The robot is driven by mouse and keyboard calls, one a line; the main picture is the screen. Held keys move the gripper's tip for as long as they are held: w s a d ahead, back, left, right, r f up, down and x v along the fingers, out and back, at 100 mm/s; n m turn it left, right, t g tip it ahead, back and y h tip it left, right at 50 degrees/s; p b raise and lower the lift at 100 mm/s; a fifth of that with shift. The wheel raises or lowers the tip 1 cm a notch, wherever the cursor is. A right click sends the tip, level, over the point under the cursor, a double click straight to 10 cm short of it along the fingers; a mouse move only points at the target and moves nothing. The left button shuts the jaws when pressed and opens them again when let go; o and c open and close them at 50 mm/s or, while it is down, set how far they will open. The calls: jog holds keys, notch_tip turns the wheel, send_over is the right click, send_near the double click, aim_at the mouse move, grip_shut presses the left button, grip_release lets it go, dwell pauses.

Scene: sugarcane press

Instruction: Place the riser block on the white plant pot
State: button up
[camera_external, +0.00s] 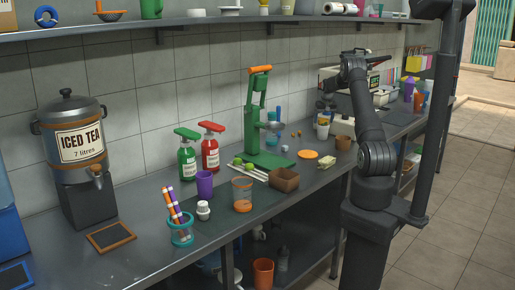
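The green press (265,130) stands mid-counter. An orange disc (308,154) and small pale block (327,162) lie right.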

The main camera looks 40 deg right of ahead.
aim_at(323, 119)
jog(key=v, duration=1.2)
jog(key=shift+r, duration=0.15)
jog(key=x, duration=1.2)
notch_tip(323, 119, up, 2)
jog(key=shift+r, duration=0.85)
